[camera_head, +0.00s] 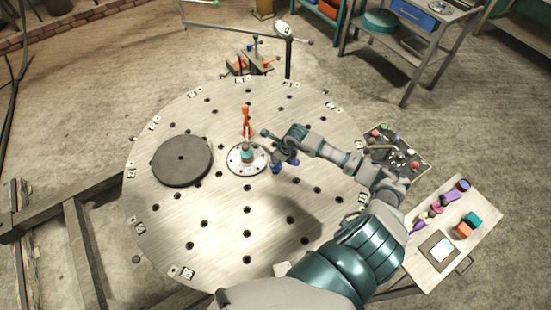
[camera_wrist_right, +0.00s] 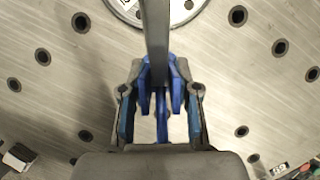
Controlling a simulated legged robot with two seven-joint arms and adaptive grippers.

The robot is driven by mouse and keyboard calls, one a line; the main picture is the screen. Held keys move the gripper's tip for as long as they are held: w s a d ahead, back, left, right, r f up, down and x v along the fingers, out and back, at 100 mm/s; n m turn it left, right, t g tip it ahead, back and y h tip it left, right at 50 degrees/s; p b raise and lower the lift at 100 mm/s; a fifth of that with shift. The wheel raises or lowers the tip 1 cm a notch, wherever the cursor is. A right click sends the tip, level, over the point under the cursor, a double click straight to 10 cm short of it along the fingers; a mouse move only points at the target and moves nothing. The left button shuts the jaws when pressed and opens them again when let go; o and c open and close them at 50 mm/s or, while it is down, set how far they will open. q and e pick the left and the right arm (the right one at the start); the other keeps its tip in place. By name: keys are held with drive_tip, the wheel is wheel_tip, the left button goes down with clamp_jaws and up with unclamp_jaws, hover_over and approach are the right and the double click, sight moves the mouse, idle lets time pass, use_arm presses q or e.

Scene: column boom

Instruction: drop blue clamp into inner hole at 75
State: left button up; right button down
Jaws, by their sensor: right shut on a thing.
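My right gripper (camera_head: 283,158) is above the round metal table (camera_head: 190,225), just right of its centre. In the wrist view the right gripper (camera_wrist_right: 161,115) is shut on the blue clamp (camera_wrist_right: 162,98), which has blue prongs and a long grey bar. The blue clamp (camera_head: 291,164) is partly hidden by the gripper in the head view. Dark holes run in rings over the table; one inner hole (camera_head: 295,181) lies just below and right of the clamp. Small white tags sit at the rim, their numbers too small to read. My left gripper is out of view.
A central hub (camera_head: 235,164) with a teal part stands beside the gripper, and an orange clamp (camera_head: 246,124) stands upright behind it. A dark disc (camera_head: 181,162) lies on the table's left. Side trays with parts stand to the right. The table's front is clear.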

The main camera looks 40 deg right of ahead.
drive_tip(key=shift+f, duration=0.1)
idle(0.4)
drive_tip(key=shift+f+b, duration=0.25)
drive_tip(key=shift+b, duration=0.1)
drive_tip(key=shift+f+b, duration=0.3)
drive_tip(key=shift+f, duration=0.05)
drive_tip(key=shift+f, duration=0.35)
drive_tip(key=shift+f+b, duration=1.25)
drive_tip(key=shift+f, duration=0.1)
drive_tip(key=c, duration=1.1)
unclamp_jaws()
drive_tip(key=shift+r, duration=0.1)
drive_tip(key=shift+c, duration=0.2)
